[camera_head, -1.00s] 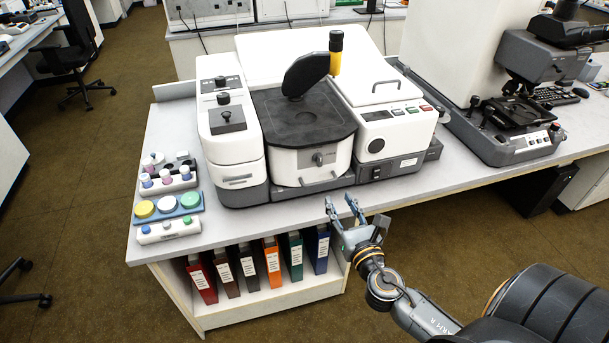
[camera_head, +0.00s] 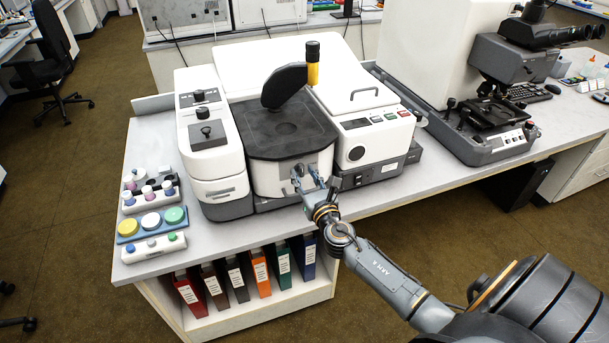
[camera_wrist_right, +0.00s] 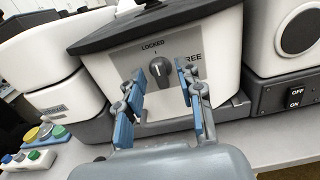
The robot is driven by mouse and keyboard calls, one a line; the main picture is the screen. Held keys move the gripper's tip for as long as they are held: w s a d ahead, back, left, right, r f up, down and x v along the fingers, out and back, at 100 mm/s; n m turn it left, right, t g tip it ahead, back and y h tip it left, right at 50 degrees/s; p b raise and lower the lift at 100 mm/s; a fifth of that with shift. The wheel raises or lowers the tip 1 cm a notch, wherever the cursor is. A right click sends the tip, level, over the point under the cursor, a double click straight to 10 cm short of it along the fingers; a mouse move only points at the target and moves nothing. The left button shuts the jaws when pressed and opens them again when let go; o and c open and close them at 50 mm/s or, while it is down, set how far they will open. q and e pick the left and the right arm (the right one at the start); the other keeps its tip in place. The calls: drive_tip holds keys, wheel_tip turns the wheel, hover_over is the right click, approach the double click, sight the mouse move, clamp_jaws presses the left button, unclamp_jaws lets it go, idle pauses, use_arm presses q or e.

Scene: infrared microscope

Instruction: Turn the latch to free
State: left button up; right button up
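The latch (camera_wrist_right: 160,73) is a grey knob on the white front of the microscope's middle section, under the dark lid (camera_head: 280,128). In the right wrist view its pointer is up, toward the word LOCKED; the word FREE is to its right, partly hidden by a finger. My right gripper (camera_wrist_right: 172,72) is open, with its blue-padded fingers on either side of the knob in that view. No contact is visible. In the head view the right gripper (camera_head: 308,181) is at the front of the latch and mostly hides it. My left gripper is out of view.
A tray of colored caps (camera_head: 152,222) stands at the left of the bench. A control panel with an ON/OFF switch (camera_wrist_right: 296,98) is right of the latch. Another microscope (camera_head: 495,110) stands farther right.

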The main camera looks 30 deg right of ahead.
drive_tip(key=shift+c, duration=0.4)
clamp_jaws()
drive_tip(key=shift+m, duration=0.4)
drive_tip(key=shift+m+b, duration=0.55)
drive_tip(key=shift+m, duration=0.45)
drive_tip(key=m+b, duration=0.1)
drive_tip(key=m, duration=0.2)
drive_tip(key=shift+d+m, duration=0.1)
drive_tip(key=shift+m, duration=0.3)
drive_tip(key=m+b, duration=0.1)
drive_tip(key=m, duration=1)
drive_tip(key=shift+d+f, duration=0.1)
drive_tip(key=shift+m, duration=0.3)
